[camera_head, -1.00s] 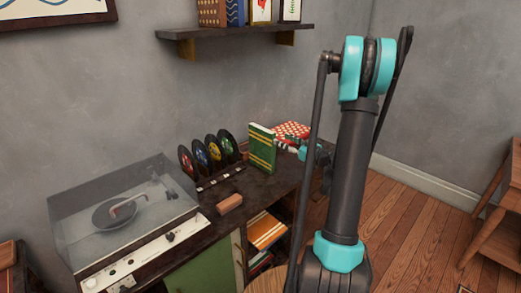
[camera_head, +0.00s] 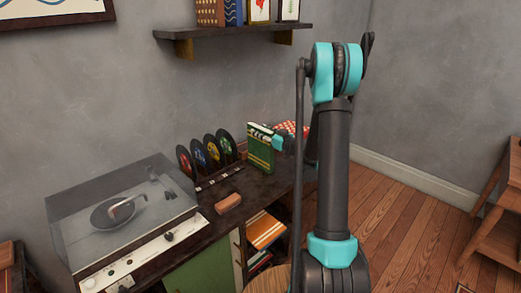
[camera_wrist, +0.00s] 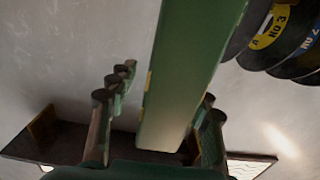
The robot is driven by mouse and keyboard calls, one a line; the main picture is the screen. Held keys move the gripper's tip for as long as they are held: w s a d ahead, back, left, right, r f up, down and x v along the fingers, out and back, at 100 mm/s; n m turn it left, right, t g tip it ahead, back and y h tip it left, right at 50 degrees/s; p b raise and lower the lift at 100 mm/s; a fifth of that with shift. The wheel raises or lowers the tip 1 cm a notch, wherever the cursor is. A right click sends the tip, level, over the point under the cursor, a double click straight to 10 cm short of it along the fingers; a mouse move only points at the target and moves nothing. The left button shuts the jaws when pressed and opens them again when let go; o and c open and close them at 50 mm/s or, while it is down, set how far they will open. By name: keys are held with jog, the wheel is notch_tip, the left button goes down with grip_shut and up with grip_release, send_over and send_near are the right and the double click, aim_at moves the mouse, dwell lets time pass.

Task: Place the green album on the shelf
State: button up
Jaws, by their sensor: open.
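The green album (camera_head: 261,152) with yellow stripes stands upright on the cabinet top, to the right of the row of records. In the wrist view the album (camera_wrist: 185,75) runs between the two fingers. My gripper (camera_head: 282,142) is at the album's right side, with its fingers (camera_wrist: 157,122) open on either side of it. A gap shows beside the left finger; contact at the right finger is unclear. The dark wall shelf (camera_head: 225,31) is above the cabinet, and also shows in the wrist view (camera_wrist: 65,143).
The shelf holds boxes and framed pictures (camera_head: 259,11). Several records (camera_head: 212,151) stand left of the album. A turntable with a clear lid (camera_head: 125,215) and a small brown block (camera_head: 228,201) are on the cabinet. A red checked item (camera_head: 292,127) lies behind the gripper.

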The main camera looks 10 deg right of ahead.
jog(key=shift+w+a, duration=0.15)
jog(key=shift+w, duration=0.15)
grip_shut()
dwell(0.3)
